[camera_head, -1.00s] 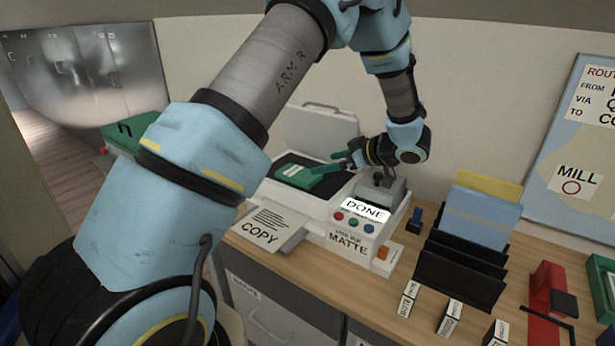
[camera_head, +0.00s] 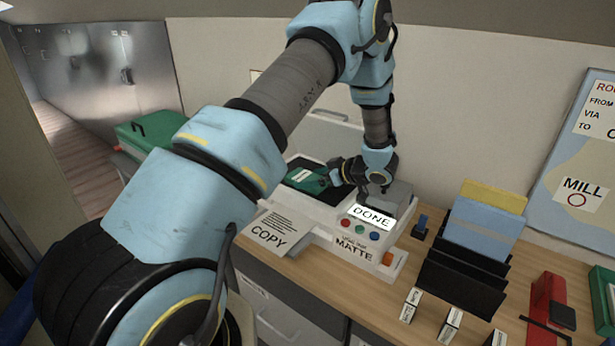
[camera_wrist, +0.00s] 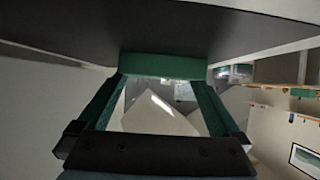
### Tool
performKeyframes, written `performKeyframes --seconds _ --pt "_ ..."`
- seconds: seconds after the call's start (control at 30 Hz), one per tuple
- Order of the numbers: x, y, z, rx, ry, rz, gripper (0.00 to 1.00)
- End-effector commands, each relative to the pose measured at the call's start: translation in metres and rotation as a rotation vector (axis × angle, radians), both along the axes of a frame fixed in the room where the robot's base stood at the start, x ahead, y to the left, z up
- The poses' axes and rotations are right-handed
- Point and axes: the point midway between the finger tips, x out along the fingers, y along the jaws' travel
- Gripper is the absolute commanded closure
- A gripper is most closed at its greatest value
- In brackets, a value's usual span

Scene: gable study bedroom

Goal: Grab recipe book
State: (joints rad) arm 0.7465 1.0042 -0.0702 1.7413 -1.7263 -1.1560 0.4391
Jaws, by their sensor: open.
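A green book (camera_head: 306,180) with a pale label lies on the dark bed of the copier (camera_head: 288,206), whose lid is raised behind it. My gripper (camera_head: 328,183) is low at the right end of the book, with its fingers pointing left toward it. In the wrist view a green edge (camera_wrist: 160,65), which looks like the book's, lies across the tips of my open gripper (camera_wrist: 160,82), between the two green fingers. I cannot tell whether the fingers touch it. My arm hides part of the copier.
The copier's display reads DONE (camera_head: 371,216). A sheet marked COPY (camera_head: 270,236) sticks out at its front left. A black rack (camera_head: 465,275) with folders, small labelled blocks (camera_head: 450,323) and a red tool (camera_head: 547,302) stand to the right. A green box (camera_head: 150,130) is at the left.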

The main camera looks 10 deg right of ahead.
Motion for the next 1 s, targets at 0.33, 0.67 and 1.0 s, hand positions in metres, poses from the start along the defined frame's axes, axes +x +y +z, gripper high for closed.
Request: performKeyframes --seconds 0.33,0.67,1.0 --pt "0.0013 0.0007 -0.0013 0.0 0.0 -0.001 0.11" --pt "0.0012 0.0006 -0.001 0.0 0.0 -0.001 0.48" --pt "0.0013 0.0006 -0.0006 0.0 -0.002 0.0 0.79"
